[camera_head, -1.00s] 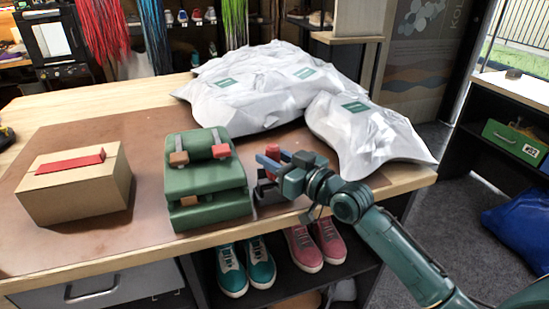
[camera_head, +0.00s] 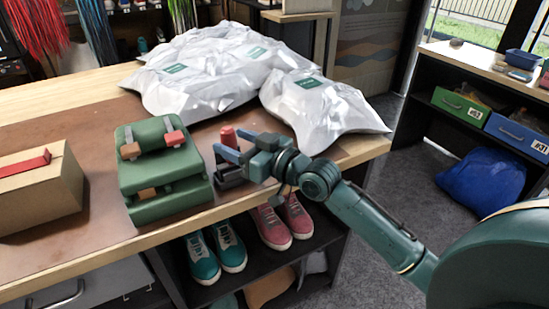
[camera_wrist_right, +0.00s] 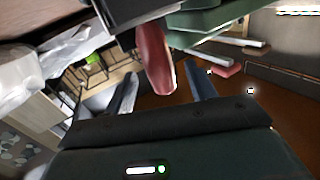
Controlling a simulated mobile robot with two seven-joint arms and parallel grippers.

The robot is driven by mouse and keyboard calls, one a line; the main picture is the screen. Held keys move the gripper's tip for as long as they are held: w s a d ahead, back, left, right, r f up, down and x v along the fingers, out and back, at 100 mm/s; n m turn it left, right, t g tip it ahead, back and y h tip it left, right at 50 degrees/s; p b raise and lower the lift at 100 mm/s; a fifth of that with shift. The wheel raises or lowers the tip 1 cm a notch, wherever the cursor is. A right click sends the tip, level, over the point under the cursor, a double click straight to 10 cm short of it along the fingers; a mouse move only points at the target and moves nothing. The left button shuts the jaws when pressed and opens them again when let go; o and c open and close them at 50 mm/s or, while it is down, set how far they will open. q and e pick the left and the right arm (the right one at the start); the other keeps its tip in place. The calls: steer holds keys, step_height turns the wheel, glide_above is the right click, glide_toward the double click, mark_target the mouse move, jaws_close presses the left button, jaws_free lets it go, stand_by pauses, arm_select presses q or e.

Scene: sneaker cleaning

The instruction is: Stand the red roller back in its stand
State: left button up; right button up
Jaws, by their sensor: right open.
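The red roller (camera_head: 228,136) is upright at the dark stand (camera_head: 231,178), near the front edge of the bench, right of the green case. In the right wrist view the roller (camera_wrist_right: 155,58) shows between the two spread fingers, its end against the dark stand (camera_wrist_right: 140,10). I cannot tell how deep it sits. My right gripper (camera_head: 227,145) is open around the roller, with a gap beside it; it also shows in the right wrist view (camera_wrist_right: 160,92). The gripper partly hides the roller's lower part. My left gripper is not in view.
The green case (camera_head: 165,185) with red and brown blocks stands close left of the stand. A cardboard box (camera_head: 40,195) is farther left. White bags (camera_head: 320,108) lie behind the gripper. Shoes (camera_head: 285,222) sit on the shelf below the bench.

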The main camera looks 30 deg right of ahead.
arm_select(q)
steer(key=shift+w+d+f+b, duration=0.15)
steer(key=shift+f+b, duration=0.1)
steer(key=shift+b, duration=0.35)
arm_select(e)
steer(key=v, duration=1.1)
arm_select(q)
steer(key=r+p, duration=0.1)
steer(key=p, duration=0.1)
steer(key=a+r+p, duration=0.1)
steer(key=p, duration=0.2)
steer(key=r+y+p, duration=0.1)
steer(key=p, duration=0.1)
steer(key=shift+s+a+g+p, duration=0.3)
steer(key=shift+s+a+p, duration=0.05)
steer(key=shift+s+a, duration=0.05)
arm_select(e)
steer(key=s+a+f+m+g+h, duration=0.1)
steer(key=s+a+f+g+h, duration=0.1)
steer(key=s+a+f, duration=0.2)
steer(key=s+a+f+m+g+h, duration=0.1)
steer(key=s+a+f+g+h, duration=0.2)
steer(key=s+f, duration=0.7)
step_height(320, 180, down, 8)
steer(key=shift+s+a+r, duration=0.25)
steer(key=shift+s+a, duration=0.1)
steer(key=shift+a, duration=0.3)
